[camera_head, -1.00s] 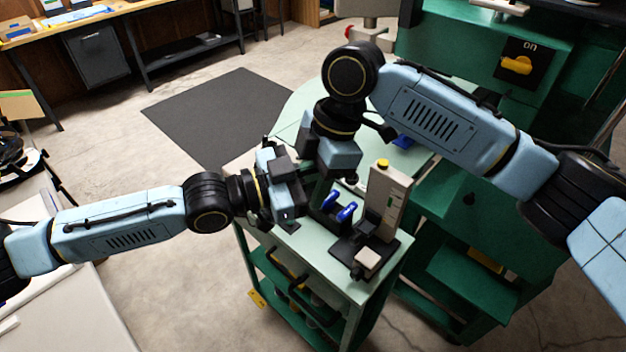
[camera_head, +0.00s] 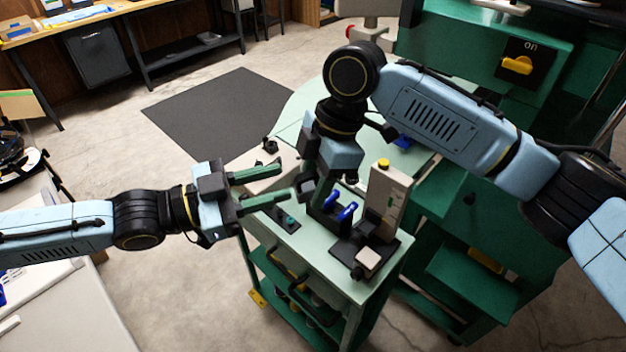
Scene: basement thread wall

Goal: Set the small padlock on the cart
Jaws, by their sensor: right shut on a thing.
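The cart (camera_head: 345,283) is green with a pale top and lower shelves, in the middle of the head view. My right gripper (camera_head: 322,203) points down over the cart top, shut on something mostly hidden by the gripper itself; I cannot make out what. I cannot pick out the small padlock for certain. My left gripper (camera_head: 288,180) is open and empty, its two green fingers pointing right over the cart's left side, apart from the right gripper.
On the cart top are a grey upright device with a yellow knob (camera_head: 389,190), blue handles (camera_head: 346,211) and a dark plate with a teal piece (camera_head: 289,222). A large green machine (camera_head: 490,220) stands at the right. A dark mat (camera_head: 215,115) lies on the floor.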

